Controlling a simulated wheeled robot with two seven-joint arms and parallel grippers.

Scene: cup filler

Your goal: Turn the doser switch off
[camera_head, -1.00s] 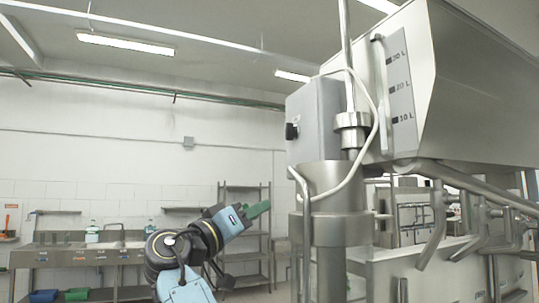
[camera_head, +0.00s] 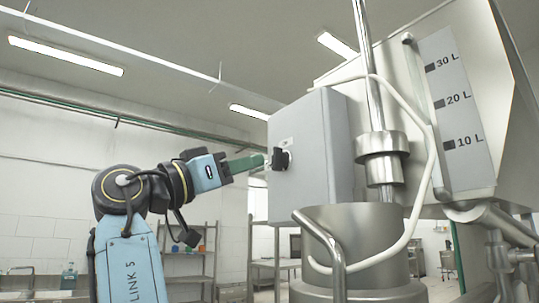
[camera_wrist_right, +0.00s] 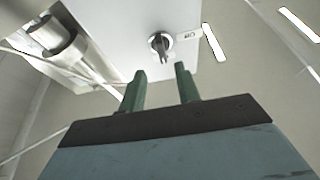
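The doser switch (camera_head: 280,159) is a black rotary knob on the left face of a grey control box (camera_head: 318,150). In the right wrist view the switch (camera_wrist_right: 160,42) sits on a round base beside a small label. My right gripper (camera_head: 258,162) comes in from the left with its green fingers close to the switch. In the wrist view my right gripper (camera_wrist_right: 160,72) is open, its two fingers apart with nothing between them. The switch lies just beyond the fingertips, between their lines. Whether a finger touches the knob I cannot tell. My left gripper is out of view.
The metal hopper (camera_head: 505,130) with a litre scale (camera_head: 455,105) stands right of the box. A vertical steel rod (camera_head: 369,70), a white cable (camera_head: 425,130) and a steel cylinder (camera_head: 350,225) are close by. Shelves (camera_head: 188,262) stand behind; the space left of the box is open.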

